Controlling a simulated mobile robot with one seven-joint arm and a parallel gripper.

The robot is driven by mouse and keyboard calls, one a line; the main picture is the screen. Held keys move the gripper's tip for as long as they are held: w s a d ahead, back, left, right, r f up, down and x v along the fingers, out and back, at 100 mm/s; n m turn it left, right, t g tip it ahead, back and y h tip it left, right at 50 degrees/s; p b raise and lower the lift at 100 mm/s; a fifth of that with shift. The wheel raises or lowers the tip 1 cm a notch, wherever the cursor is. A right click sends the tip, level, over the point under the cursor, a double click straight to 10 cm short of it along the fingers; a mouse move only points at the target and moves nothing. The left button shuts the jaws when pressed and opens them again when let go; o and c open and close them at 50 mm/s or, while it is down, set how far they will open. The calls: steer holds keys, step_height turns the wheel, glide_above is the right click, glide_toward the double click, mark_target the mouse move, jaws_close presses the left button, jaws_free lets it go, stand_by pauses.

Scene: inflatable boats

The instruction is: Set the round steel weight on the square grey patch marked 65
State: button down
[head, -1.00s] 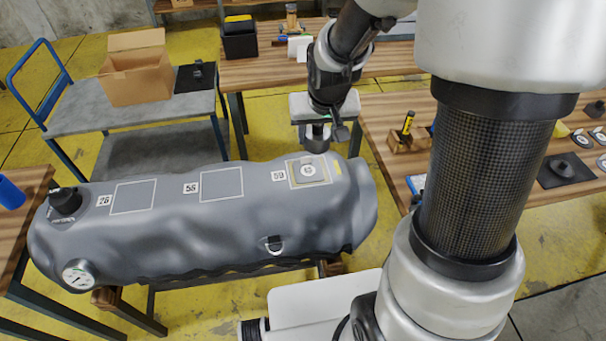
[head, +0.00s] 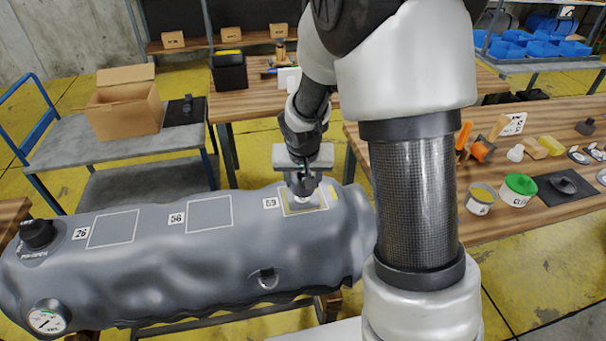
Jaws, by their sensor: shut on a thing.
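The grey inflatable tube (head: 170,250) lies across a stand, with outlined squares along its top beside small number labels that seem to read 26, 56 and 59. A square grey patch (head: 316,203) lies in the right-hand outline, the one by 59. Its round white mark is mostly covered now and too small to read. My gripper (head: 302,180) points down over this patch, shut on a small grey round thing, apparently the steel weight (head: 302,189). The weight is largely hidden by the fingers. I cannot tell whether it touches the patch.
A black valve (head: 38,233) and a gauge (head: 47,319) are at the tube's left end. A cart with a cardboard box (head: 124,106) stands behind. The right-hand bench (head: 490,225) holds tins, tools and a dark mat.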

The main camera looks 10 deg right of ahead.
mark_target(303, 189)
steer(key=shift+w+f, duration=0.1)
steer(key=shift+f, duration=1.4)
steer(key=shift+f+b, duration=0.2)
steer(key=shift+b, duration=0.25)
steer(key=c, duration=0.9)
jaws_free()
steer(key=shift+r+p, duration=0.3)
steer(key=shift+p, duration=0.05)
steer(key=s+d+f+p+v, duration=0.1)
steer(key=s+v, duration=0.1)
steer(key=v, duration=0.9)
steer(key=s+d+v, duration=0.1)
steer(key=v, duration=1)
steer(key=s+r+n, duration=0.1)
steer(key=s+r, duration=0.1)
steer(key=s, duration=0.2)
steer(key=s+r, duration=0.2)
steer(key=s, duration=0.3)
steer(key=s+r+n+t+y, duration=0.1)
steer(key=s+r, duration=0.1)
steer(key=s, duration=0.3)
steer(key=shift+r+n, duration=0.1)
steer(key=shift+n, duration=0.2)
